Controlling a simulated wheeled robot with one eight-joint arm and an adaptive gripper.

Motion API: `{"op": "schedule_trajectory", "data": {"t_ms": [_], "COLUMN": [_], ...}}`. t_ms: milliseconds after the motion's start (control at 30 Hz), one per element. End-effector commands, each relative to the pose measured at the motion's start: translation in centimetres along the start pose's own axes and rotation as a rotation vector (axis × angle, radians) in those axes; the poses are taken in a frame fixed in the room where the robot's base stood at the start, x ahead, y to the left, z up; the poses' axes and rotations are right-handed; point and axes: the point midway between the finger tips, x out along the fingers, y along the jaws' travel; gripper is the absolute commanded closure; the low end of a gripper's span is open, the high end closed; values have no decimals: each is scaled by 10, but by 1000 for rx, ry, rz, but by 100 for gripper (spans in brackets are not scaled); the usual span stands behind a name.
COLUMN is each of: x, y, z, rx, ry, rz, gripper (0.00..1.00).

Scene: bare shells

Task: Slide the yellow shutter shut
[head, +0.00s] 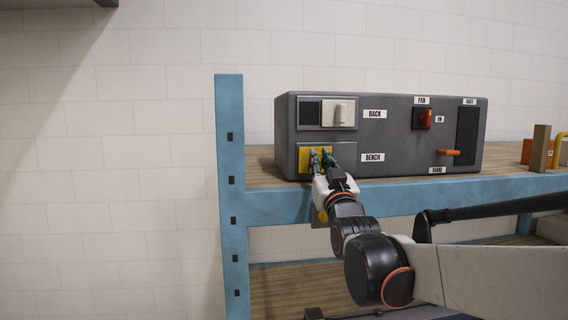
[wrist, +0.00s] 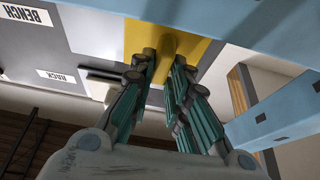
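The yellow shutter (head: 304,160) sits at the left of the lower frame on the grey box, beside the BENCH label (head: 373,157). The right part of that frame is grey. The wrist view shows the yellow plate (wrist: 135,40) with a raised yellow handle (wrist: 172,44). My gripper (head: 321,156) is at the shutter's front and hides part of it. In the wrist view my gripper (wrist: 164,60) has its fingers apart, with the handle at the gap between the tips. I see no clear grip on it.
Above is a white shutter (head: 339,113) by the RACK label (head: 374,114). A red switch (head: 425,118) and an orange lever (head: 449,153) are on the right of the panel. The box stands on a shelf with a blue front beam (head: 410,189) and blue post (head: 231,200).

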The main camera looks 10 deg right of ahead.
Motion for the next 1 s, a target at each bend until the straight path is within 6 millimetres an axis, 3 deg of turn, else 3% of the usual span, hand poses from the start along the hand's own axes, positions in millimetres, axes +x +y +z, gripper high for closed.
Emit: {"op": "schedule_trajectory", "data": {"t_ms": [33, 67, 467, 633, 1000], "x": [0, 0, -4, -26, -98], "y": [-2, -2, 0, -1, -2], "z": [0, 0, 0, 0, 0], "rx": [0, 0, 0, 0, 0], "ry": [0, 0, 0, 0, 0], "rz": [-3, -3, -1, -1, -2], "gripper": [72, 65, 65, 65, 65]}}
